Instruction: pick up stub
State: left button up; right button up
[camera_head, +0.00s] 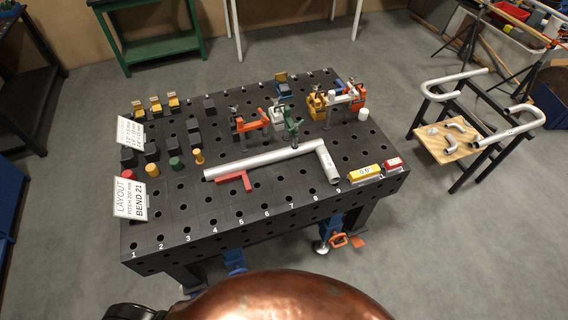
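A short light-grey pipe piece (328,164) lies on the black perforated table (200,212), its open end toward the front edge. Its far end meets the right end of a long grey pipe (262,160); I cannot tell whether they are joined or only touching. A small white cylinder (363,114) stands upright near the table's right side. I cannot tell for certain which short piece is the stub. Neither of my grippers is recognisable in the head view.
A red angle piece (235,179) lies by the long pipe. Yellow (365,173) and red (392,163) blocks sit at the right front. Several clamps (250,122) stand behind. A side rack (457,142) holds bent pipes. The table's front left is mostly clear.

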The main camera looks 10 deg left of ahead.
aim_at(331, 172)
jog(key=u, duration=0.05)
jog(key=k, duration=0.5)
jog(key=z, duration=1.3)
jog(key=i, duration=1.75)
jog(key=u, duration=2.35)
